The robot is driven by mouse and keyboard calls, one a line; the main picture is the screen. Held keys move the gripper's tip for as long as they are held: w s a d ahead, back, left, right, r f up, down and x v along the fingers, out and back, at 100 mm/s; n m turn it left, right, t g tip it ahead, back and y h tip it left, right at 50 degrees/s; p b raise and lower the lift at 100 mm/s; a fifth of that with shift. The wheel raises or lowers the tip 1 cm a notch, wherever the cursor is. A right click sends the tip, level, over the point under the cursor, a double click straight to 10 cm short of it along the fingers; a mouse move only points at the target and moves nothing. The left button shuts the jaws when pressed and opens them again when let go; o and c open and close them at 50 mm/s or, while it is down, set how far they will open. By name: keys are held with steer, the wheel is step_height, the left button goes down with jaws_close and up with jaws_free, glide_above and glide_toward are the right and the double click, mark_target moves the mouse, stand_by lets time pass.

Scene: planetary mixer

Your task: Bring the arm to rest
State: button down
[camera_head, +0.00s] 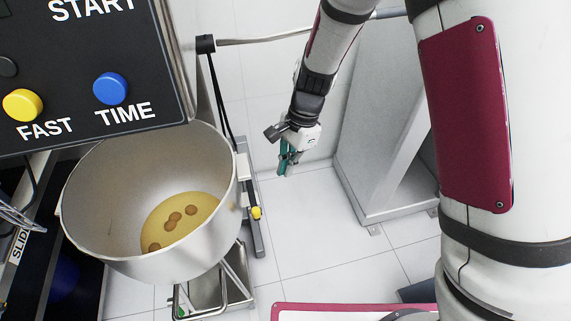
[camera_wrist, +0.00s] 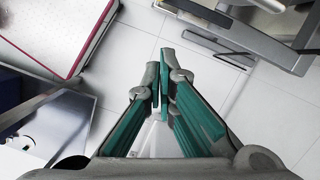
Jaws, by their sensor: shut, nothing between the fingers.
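My gripper (camera_head: 285,168) hangs at the end of my arm in the upper middle of the head view, pointing down over the tiled floor. Its grey fingers with teal pads also show in the wrist view (camera_wrist: 160,82). The fingertips are together with nothing between them. The gripper is to the right of the mixer bowl (camera_head: 105,205) and apart from it. In the head view the steel bowl holds a yellow liquid with several brown round pieces in it.
A black control panel (camera_head: 75,45) with a yellow FAST knob (camera_head: 22,105) and a blue TIME knob (camera_head: 111,88) fills the upper left. A light grey cabinet (camera_head: 375,110) stands to the right of my gripper. Tiled floor (camera_head: 310,225) lies open below it.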

steer(key=shift+r, duration=0.25)
steer(key=s+d+r+n+t, duration=0.1)
steer(key=s+d+r+n, duration=0.1)
steer(key=d+r, duration=0.35)
steer(key=s+d+r+n+t+p, duration=0.1)
steer(key=s+d+r+n, duration=0.15)
steer(key=r, duration=0.55)
steer(key=s+d+r+n+t, duration=0.1)
steer(key=s+d+r, duration=0.2)
steer(key=r, duration=0.4)
steer(key=s+d+r+n+t+h, duration=0.1)
steer(key=s+d+r+n, duration=0.1)
steer(key=s, duration=0.5)
steer(key=s+d+r+n+t+h+p, duration=0.1)
steer(key=s+d+r+n, duration=0.2)
steer(key=s+d+r, duration=0.2)
steer(key=s+d, duration=0.2)
steer(key=shift+s+d+t, duration=0.2)
steer(key=shift+s+t, duration=0.1)
steer(key=shift+t, duration=0.1)
